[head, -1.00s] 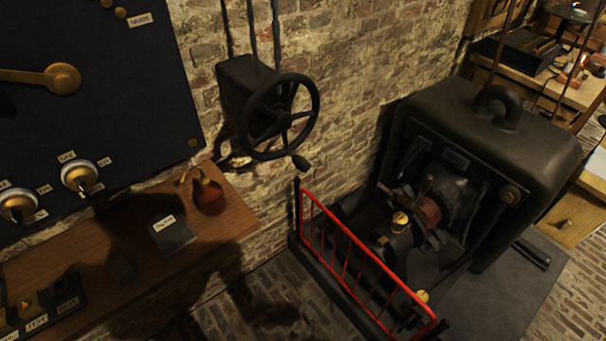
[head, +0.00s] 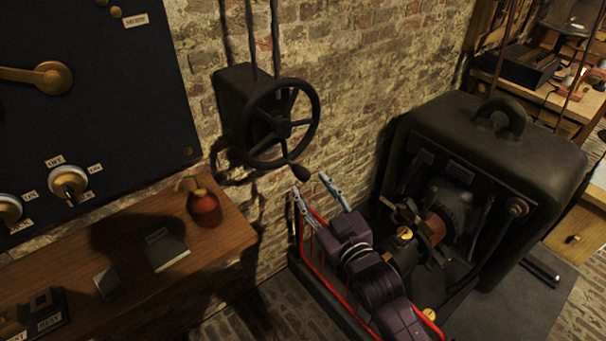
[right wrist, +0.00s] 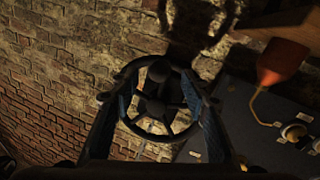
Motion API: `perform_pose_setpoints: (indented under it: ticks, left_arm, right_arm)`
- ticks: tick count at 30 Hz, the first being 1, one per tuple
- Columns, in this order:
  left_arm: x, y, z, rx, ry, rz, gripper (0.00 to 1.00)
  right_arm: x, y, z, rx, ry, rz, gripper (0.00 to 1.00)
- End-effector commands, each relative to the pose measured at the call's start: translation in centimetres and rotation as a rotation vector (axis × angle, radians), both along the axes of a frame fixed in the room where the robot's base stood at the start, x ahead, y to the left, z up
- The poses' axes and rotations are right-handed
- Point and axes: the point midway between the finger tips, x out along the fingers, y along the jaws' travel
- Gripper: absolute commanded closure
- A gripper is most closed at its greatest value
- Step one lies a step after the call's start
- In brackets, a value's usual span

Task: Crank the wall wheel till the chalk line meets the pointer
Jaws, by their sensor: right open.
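The dark wall wheel (head: 283,128) is mounted on a black box (head: 232,98) on the brick wall. Its crank knob (head: 298,173) sticks out at the lower right of the rim. My right gripper (head: 309,184) is open just below the knob, its two fingers pointing up toward it. In the right wrist view the knob (right wrist: 158,72) shows between the open fingers, with the wheel rim (right wrist: 160,138) behind. I cannot see contact between fingers and knob. No chalk line or pointer can be made out. My left gripper is out of view.
A red railing (head: 312,262) stands below the wheel, beside a dark machine (head: 480,150) at right.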

Motion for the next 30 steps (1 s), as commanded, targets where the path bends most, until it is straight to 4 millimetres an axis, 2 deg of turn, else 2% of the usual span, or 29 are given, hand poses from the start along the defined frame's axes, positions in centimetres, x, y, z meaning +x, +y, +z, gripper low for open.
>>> perform_pose_setpoints:
  ticks: [3,9,14,22,30]
  left_arm:
    - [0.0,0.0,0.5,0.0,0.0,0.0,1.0]
    - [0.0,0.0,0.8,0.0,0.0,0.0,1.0]
    - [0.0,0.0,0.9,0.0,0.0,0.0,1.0]
    - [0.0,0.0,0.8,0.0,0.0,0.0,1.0]
    - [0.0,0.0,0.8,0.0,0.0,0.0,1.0]
  right_arm:
    - [2.0,0.8,0.2,0.0,-0.001,0.0,0.58]
    - [4.3,1.8,0.1,0.001,-0.001,0.0,0.58]
    - [5.1,2.1,0.0,0.001,0.0,0.0,0.58]
    - [5.2,2.1,0.0,0.001,0.001,0.0,0.58]
    - [5.2,2.1,0.0,0.001,0.001,0.0,0.88]
